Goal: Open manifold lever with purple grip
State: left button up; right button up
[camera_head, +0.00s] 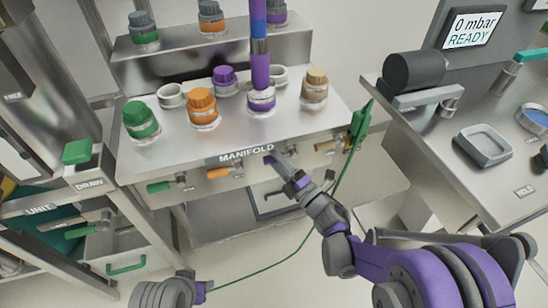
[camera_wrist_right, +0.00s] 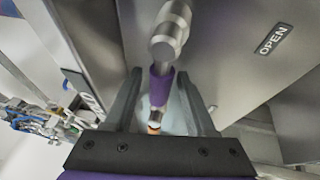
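The manifold's front (camera_head: 215,185) carries a row of levers with coloured grips. The purple grip (camera_head: 269,160) is right of the orange one, below the "MANIFOLD" label. My right gripper (camera_head: 284,171) is at this lever. In the right wrist view, the purple grip (camera_wrist_right: 162,86) hangs from a metal stem between the two dark fingers of my right gripper (camera_wrist_right: 160,88). The fingers are apart, with a gap on both sides of the grip. An "OPEN" label (camera_wrist_right: 273,39) is on the panel to the right. Part of my left arm shows at the bottom left; its fingers cannot be made out.
Neighbouring levers have green (camera_head: 158,187), orange (camera_head: 218,172) and tan (camera_head: 326,147) grips. A green plug (camera_head: 359,122) hangs at the manifold's right corner, and a thin green cable (camera_head: 262,268) runs across the floor. A steel bench (camera_head: 450,185) stands at right.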

grip_shut()
dwell(1.2)
